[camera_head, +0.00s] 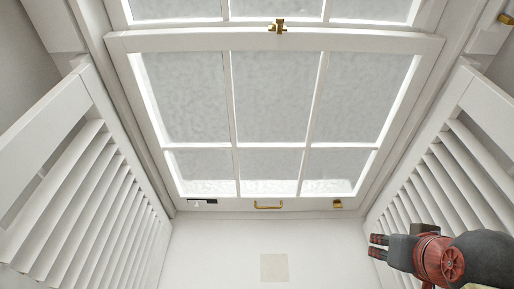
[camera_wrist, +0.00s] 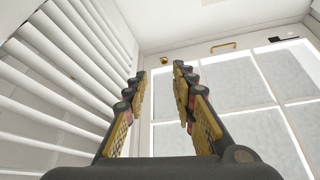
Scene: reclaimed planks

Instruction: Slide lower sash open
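The white lower sash (camera_head: 230,207) has six frosted panes and sits down with its bottom rail at the sill. A brass pull handle (camera_head: 268,206) is at the middle of that rail; it also shows in the wrist view (camera_wrist: 223,46). A brass catch (camera_head: 278,27) sits on the meeting rail at the top of the sash. A small brass fitting (camera_head: 337,204) is right of the pull; it shows in the wrist view (camera_wrist: 164,60) near the fingertips. My gripper (camera_head: 377,246) is at the lower right, in front of the right shutter, open and empty, apart from the sash.
Louvred white shutters stand at the left (camera_head: 85,190) and right (camera_head: 450,165), the right one close to my gripper. A black-and-white label (camera_head: 202,202) is on the bottom rail. A beige square (camera_head: 274,267) is below the window. The space before the pull is clear.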

